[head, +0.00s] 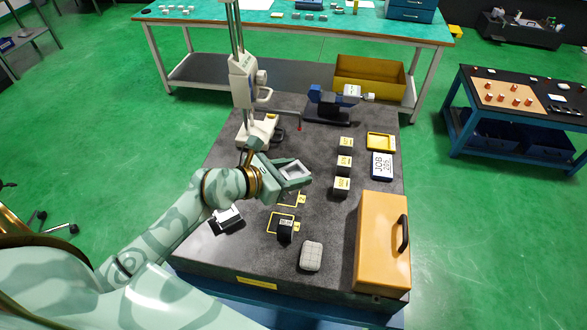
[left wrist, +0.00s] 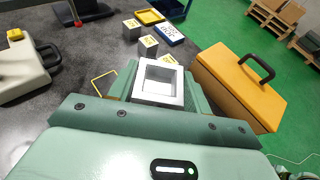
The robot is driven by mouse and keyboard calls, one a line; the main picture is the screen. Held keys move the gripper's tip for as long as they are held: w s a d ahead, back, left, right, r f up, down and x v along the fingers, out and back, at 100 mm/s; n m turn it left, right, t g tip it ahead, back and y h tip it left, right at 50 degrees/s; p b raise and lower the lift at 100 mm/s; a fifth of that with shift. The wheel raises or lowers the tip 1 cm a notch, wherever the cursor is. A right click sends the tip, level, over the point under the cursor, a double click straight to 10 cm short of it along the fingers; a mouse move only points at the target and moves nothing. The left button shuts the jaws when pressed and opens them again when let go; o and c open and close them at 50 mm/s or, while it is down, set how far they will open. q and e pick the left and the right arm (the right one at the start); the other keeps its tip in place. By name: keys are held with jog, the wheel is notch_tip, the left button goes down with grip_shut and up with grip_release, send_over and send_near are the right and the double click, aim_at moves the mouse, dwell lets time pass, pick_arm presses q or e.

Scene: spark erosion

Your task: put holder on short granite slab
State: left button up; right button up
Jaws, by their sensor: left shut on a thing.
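A silver square holder (head: 293,170) with a recess in its top is gripped by my left gripper (head: 289,174). In the left wrist view the holder (left wrist: 158,98) sits level between the two green fingers, open side up. It is above the dark granite slab (head: 333,222), whose flat top carries the other objects; the gap below is hard to judge. Yellow outlined squares (head: 272,216) with number tags are marked on the slab, right below the gripper. A dark block (head: 285,232) stands at the nearer outline. My right gripper is not in view.
An orange case (head: 378,245) stands at the right edge. Several labelled grey blocks (head: 342,187) form a row, with a blue JOB card tray (head: 382,166) and yellow tray (head: 380,141) beside them. A height gauge (head: 244,85) stands behind my gripper. A grey pad (head: 311,256) lies in front.

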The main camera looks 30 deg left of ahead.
aim_at(292, 165)
pick_arm(q)
jog(key=w, duration=0.1)
jog(key=w+a+f, duration=0.1)
jog(key=w+a+f+b, duration=0.1)
jog(key=shift+w, duration=0.3)
jog(key=w+f+b, duration=0.1)
jog(key=w+a+f+b, duration=0.1)
jog(key=w+f, duration=0.1)
jog(key=w+a+f+b, duration=0.1)
jog(key=f, duration=0.1)
jog(key=shift+w+a+f, duration=0.2)
jog(key=shift+a+f, duration=0.05)
jog(key=f+b, duration=0.1)
jog(key=f, duration=0.2)
jog(key=shift+w+a+f+b, duration=0.1)
jog(key=shift+w+f+b, duration=0.1)
jog(key=shift+b, duration=0.2)
jog(key=o, duration=0.7)
jog(key=shift+f, duration=0.2)
jog(key=o, duration=0.4)
jog(key=shift+o, duration=0.2)
